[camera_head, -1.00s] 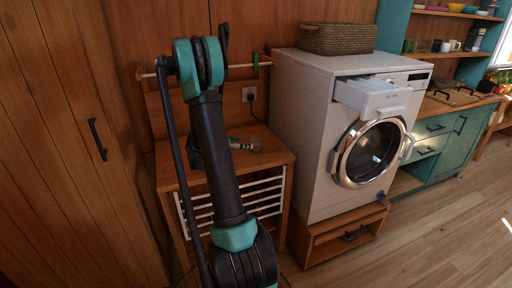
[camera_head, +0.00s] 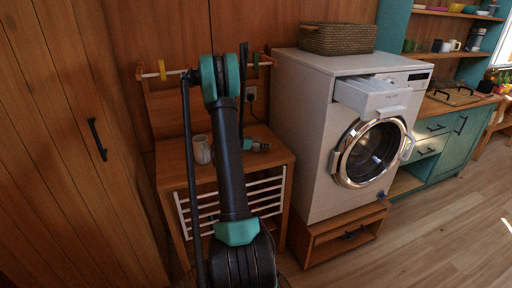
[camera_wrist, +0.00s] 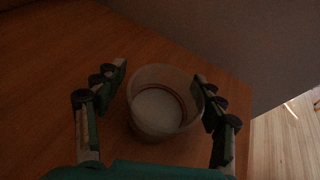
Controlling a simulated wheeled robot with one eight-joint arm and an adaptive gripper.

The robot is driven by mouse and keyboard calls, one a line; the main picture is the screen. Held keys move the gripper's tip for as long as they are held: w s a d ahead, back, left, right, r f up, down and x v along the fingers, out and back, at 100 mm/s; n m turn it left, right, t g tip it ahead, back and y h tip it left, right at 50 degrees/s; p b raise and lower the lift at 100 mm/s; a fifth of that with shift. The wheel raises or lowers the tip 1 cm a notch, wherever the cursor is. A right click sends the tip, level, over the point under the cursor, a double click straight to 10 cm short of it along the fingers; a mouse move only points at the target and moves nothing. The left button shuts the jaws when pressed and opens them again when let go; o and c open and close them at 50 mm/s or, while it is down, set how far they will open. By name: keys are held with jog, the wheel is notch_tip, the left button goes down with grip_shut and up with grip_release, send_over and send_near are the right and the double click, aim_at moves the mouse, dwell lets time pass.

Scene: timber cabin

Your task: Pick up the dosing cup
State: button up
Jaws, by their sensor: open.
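The dosing cup (camera_wrist: 157,108) is a small, translucent, whitish round cup in the wrist view. It stands upright on a brown wooden surface, seen from above into its open mouth. My gripper (camera_wrist: 160,76) is open, with one finger on each side of the cup. The right finger looks very near the rim or overlaps it; the left has a visible gap. I cannot tell whether either touches. In the head view my arm hides most of the gripper, and I cannot make out the cup with certainty.
A pale jar-like object (camera_head: 202,149) stands on the wooden bench (camera_head: 172,172), left of my arm. A rail (camera_head: 175,73) with pegs runs behind it. The washing machine (camera_head: 310,125), with its drawer (camera_head: 371,97) out, stands close on the right, a woven basket (camera_head: 337,39) on top.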

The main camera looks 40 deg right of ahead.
jog(key=shift+w+d+f, duration=0.1)
jog(key=shift+d+f, duration=0.15)
jog(key=shift+d, duration=0.35)
jog(key=shift+c, duration=0.3)
jog(key=c, duration=1.3)
jog(key=shift+c, duration=0.5)
